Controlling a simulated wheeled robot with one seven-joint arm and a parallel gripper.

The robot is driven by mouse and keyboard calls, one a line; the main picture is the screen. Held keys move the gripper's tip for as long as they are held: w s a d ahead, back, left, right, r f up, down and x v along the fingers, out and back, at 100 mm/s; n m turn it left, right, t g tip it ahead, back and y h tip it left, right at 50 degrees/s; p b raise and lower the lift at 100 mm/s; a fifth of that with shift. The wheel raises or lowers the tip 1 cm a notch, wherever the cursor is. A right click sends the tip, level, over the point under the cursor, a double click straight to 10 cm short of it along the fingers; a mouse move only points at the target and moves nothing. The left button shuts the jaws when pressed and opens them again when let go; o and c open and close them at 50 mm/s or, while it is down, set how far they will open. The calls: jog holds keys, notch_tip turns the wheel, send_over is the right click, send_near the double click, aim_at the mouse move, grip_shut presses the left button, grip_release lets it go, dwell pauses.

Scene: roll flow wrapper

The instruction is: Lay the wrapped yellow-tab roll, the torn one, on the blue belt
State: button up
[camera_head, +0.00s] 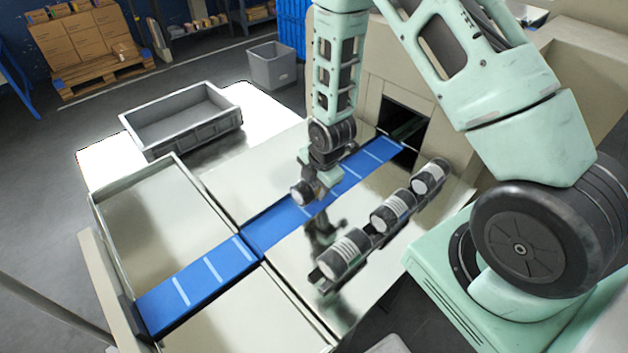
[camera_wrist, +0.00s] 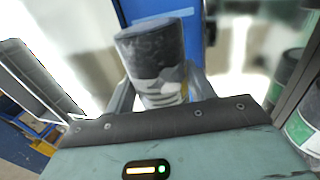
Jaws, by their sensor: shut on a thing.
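My gripper (camera_head: 316,188) is shut on a dark grey wrapped roll (camera_head: 302,194) above the blue belt (camera_head: 207,276). In the wrist view the roll (camera_wrist: 152,50) is between the two fingers, with a ragged pale patch low on its side and a hint of yellow near its lower edge. The roll is tilted in the head view and appears to be just over the belt's left edge; I cannot tell whether it touches. The belt (camera_wrist: 140,8) shows behind the roll in the wrist view.
Three banded rolls, a near one (camera_head: 345,254), a middle one (camera_head: 392,212) and a far one (camera_head: 429,178), lie in a row on a rack right of the belt. A grey crate (camera_head: 190,135) stands at left. The belt's near stretch is clear. The machine opening (camera_head: 402,115) is at the far end.

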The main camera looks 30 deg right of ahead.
jog(key=shift+f+b, duration=0.65)
jog(key=shift+f, duration=0.35)
jog(key=o, duration=1.3)
jog(key=shift+r, duration=0.1)
jog(key=a+v, duration=0.1)
jog(key=v, duration=1.6)
jog(key=shift+d+r, duration=0.15)
jog(key=shift+d, duration=0.35)
